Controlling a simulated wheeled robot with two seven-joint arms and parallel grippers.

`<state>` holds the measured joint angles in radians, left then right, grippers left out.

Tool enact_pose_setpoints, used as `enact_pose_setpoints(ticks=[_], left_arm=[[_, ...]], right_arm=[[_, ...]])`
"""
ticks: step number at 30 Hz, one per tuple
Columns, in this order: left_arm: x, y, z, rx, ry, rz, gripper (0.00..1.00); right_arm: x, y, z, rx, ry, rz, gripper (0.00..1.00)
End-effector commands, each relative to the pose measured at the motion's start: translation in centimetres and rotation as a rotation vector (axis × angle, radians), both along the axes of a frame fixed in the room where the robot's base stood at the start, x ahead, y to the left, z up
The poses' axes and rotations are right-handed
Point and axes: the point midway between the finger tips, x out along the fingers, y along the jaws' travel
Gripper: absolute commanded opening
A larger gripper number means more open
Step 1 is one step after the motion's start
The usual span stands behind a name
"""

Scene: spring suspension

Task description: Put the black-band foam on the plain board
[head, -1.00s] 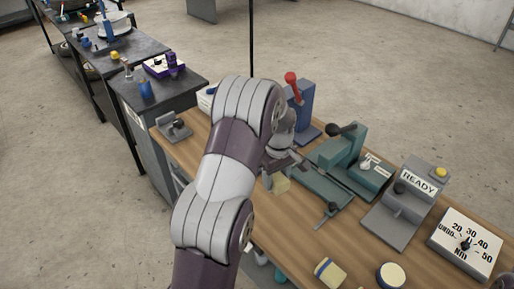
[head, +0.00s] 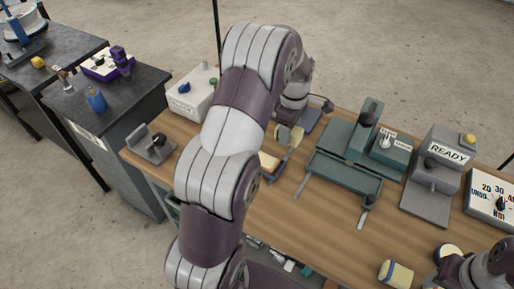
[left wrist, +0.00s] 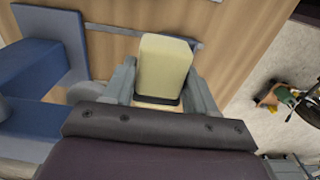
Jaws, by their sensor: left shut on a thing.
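My left gripper (head: 287,132) is shut on a pale yellow foam block (left wrist: 165,66). In the left wrist view the block stands between the two grey fingers, with a dark band near its lower end. In the head view the held foam (head: 296,136) shows just beyond the fingers, above the table. A pale-topped piece (head: 269,162) lies on the table just below the gripper, partly behind my arm; I cannot tell whether it is the plain board. My right gripper's fingers are not seen; only part of my right arm shows at bottom right.
A blue stand (left wrist: 45,72) is close beside the left gripper. A green fixture (head: 343,165), a grey READY stand (head: 436,172) and a dial box (head: 492,195) stand to the right. A banded block (head: 397,273) and round piece (head: 447,252) lie at front right. Bare wood lies between.

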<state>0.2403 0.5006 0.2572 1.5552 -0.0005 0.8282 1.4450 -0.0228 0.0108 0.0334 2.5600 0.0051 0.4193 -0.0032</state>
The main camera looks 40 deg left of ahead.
Motion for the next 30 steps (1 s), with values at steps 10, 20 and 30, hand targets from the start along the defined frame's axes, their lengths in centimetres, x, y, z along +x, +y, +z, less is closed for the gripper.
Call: enact_pose_setpoints(ticks=[10, 20, 30], left_arm=[[-4.3, 7.2, -4.8, 0.0, 0.001, 0.0, 0.28], [-4.6, 7.6, -9.2, 0.0, 0.001, -0.003, 0.28], [-4.5, 7.6, -9.7, 0.0, 0.0, -0.003, 0.28]], right_arm=[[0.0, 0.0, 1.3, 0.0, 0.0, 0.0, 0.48], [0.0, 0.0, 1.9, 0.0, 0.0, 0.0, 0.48], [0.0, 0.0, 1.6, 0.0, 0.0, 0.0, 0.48]])
